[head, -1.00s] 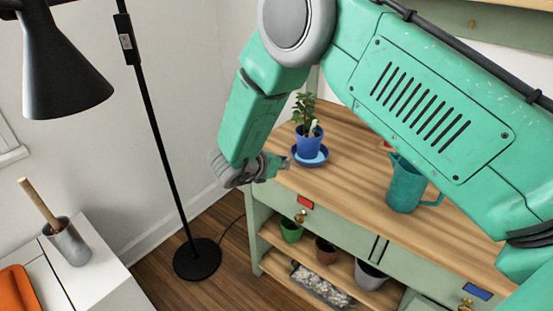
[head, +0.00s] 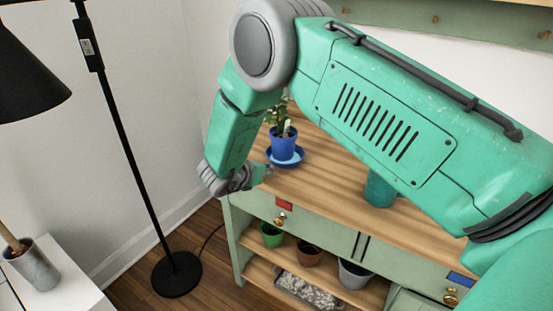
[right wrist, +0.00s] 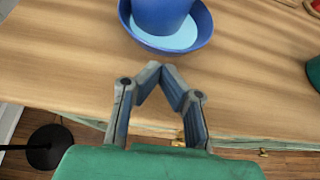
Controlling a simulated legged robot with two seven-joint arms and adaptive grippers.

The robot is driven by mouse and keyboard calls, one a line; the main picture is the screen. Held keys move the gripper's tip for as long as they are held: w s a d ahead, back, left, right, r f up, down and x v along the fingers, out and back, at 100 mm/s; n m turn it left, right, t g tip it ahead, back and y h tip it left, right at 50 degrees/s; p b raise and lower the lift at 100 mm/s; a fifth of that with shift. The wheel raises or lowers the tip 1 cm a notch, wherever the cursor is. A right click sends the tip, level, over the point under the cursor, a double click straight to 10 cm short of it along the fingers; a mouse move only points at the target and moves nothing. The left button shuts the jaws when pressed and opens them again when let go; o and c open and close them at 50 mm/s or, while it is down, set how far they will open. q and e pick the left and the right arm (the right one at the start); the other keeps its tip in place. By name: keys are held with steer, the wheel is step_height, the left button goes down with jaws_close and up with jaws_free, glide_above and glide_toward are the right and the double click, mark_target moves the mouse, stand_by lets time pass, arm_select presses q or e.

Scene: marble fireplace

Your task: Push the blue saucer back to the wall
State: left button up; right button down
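The blue saucer (head: 299,159) sits on the wooden top of the green cabinet, near its left end. A blue pot (head: 283,146) with a leafy plant stands in it, partly behind my right arm. In the right wrist view the saucer (right wrist: 166,48) is just ahead of my right gripper (right wrist: 161,66), with a light-blue surface inside it around the pot (right wrist: 160,14). The right gripper's fingertips meet in a point, with nothing between them. A narrow strip of wood shows between tips and saucer. In the head view the right gripper (head: 266,171) is at the saucer's near left. My left gripper is out of view.
A teal jug (head: 379,190) stands on the wooden top (head: 330,182), right of the saucer, partly hidden by my arm. Pots stand on the shelf below. A black floor lamp (head: 122,140) stands left of the cabinet. Bare wood lies between saucer and jug.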

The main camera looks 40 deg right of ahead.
steer(key=shift+w+d+b, duration=1.4)
steer(key=shift+d, duration=2.05)
steer(key=shift+w+d+b, duration=1.45)
steer(key=shift+d, duration=1.95)
steer(key=shift+w+d+b, duration=1.4)
steer(key=shift+d, duration=2.05)
steer(key=shift+s+a, duration=0.3)
steer(key=shift+a, duration=0.5)
steer(key=shift+s+a, duration=0.35)
steer(key=shift+a, duration=0.4)
steer(key=shift+s+a, duration=0.3)
steer(key=shift+a, duration=0.5)
step_height(320, 180, up, 8)
steer(key=p, duration=0.3)
